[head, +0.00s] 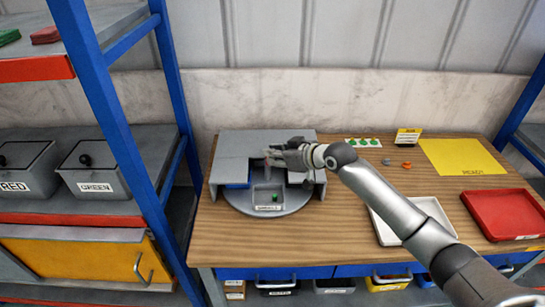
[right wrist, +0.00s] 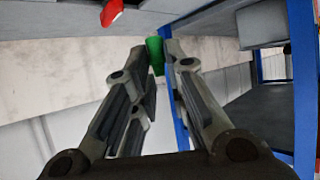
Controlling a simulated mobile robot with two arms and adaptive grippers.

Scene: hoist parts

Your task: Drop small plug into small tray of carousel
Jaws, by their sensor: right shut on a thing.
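The carousel (head: 240,203) is a grey round turntable under a grey housing at the left of the wooden table. Its open front shows walled compartments and a label (head: 269,208). A small green piece (head: 274,197) is in a front compartment. My right gripper (head: 270,158) is above the carousel, by the housing's front opening. In the right wrist view its fingers (right wrist: 155,60) are shut on a small green plug (right wrist: 155,50) at their tips. The plug is hard to make out in the head view. My left gripper is not in view.
A white tray (head: 387,236), a red tray (head: 470,200), a yellow mat (head: 455,150) and a card with green pieces (head: 350,142) are on the right of the table. A blue-framed shelf (head: 110,100) with grey bins (head: 95,180) stands to the left.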

